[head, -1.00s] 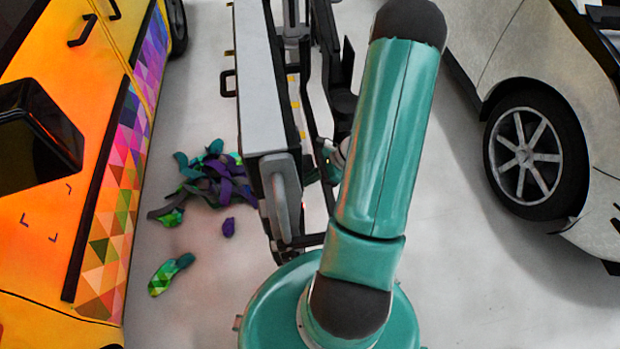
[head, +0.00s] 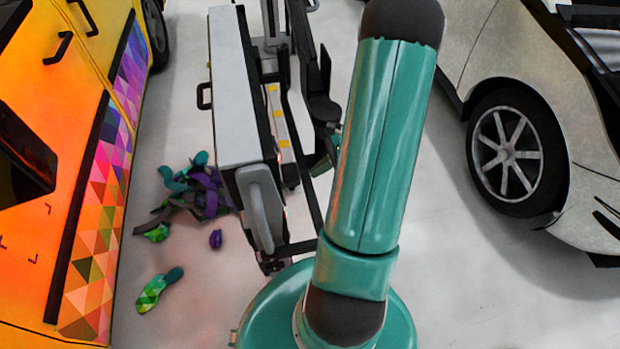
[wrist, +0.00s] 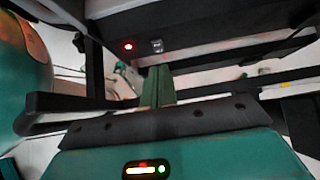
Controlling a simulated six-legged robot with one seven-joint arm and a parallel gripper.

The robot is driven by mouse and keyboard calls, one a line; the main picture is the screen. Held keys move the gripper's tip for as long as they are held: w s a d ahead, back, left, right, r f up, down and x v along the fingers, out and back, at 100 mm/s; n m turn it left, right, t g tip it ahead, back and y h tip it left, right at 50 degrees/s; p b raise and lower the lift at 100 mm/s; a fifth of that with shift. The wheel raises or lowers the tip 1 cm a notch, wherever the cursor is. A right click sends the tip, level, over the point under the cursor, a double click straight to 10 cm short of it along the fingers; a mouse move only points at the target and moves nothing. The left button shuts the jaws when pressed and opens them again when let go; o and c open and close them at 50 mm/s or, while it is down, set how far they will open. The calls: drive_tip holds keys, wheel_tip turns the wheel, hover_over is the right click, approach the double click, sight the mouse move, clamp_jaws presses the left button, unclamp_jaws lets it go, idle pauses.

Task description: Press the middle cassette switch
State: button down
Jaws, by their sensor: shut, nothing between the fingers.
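In the wrist view a dark panel on the machine carries a red-lit round button (wrist: 128,46) and a small grey switch (wrist: 156,45) to its right. I cannot tell for sure which is the middle cassette switch. My gripper (wrist: 157,72) shows there as narrow green fingers, closed together and empty. Their tips are just below the grey switch in the picture; I cannot tell whether they touch it. In the head view the long grey and black machine (head: 238,90) stands left of my arm, and the switch is not visible there.
An orange and yellow car (head: 75,210) with patterned wrap is on the left, a white car (head: 450,60) on the right. Purple and green wrap scraps (head: 195,190) lie on the floor between orange car and machine. The floor right of my arm is clear.

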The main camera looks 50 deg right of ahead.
drive_tip(key=v, duration=0.2)
drive_tip(key=shift+r, duration=0.5)
drive_tip(key=shift+s, duration=0.15)
